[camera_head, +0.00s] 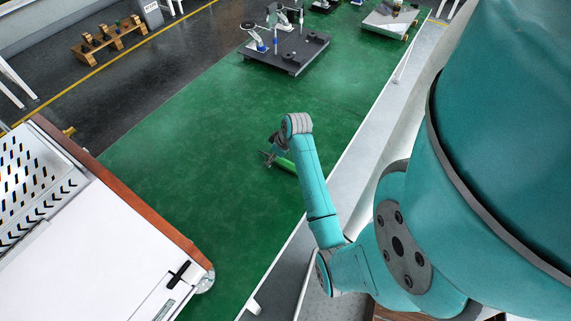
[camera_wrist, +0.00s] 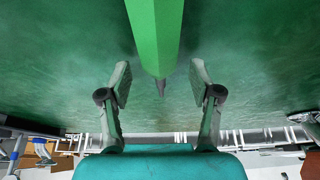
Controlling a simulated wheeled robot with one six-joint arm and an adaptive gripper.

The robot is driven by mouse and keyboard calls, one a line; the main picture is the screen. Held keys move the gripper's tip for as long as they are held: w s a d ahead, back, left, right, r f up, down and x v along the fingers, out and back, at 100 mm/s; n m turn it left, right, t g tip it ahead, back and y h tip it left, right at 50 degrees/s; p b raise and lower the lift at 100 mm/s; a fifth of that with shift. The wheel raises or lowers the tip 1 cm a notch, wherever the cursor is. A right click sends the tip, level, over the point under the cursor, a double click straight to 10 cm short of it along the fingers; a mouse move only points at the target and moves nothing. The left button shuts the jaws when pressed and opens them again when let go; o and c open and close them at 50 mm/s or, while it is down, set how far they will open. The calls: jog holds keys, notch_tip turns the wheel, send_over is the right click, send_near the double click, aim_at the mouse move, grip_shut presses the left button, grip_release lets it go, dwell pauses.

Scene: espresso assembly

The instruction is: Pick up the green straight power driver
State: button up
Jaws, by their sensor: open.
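The green straight power driver (camera_wrist: 155,30) comes down from the top edge of the wrist view. It has a long green body and a short dark tip, and its upper part is out of frame. My gripper (camera_wrist: 160,73) is open, one finger on each side of the driver's tip end. Gaps show on both sides, and I see no contact. In the head view, my gripper (camera_head: 269,157) is at the end of the arm above the green floor. A green piece (camera_head: 286,164) beside it appears to be the driver, partly hidden by the arm.
A white-topped workbench (camera_head: 110,260) with a brown edge stands at the lower left, with a small black item (camera_head: 179,274) on it. A dark platform (camera_head: 285,55) with equipment stands farther back. A wooden rack (camera_head: 108,39) is at the upper left. Open green floor (camera_head: 190,145) lies between.

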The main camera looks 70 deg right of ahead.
jog(key=shift+c, duration=0.2)
grip_shut()
notch_tip(320, 180, up, 10)
dwell(0.7)
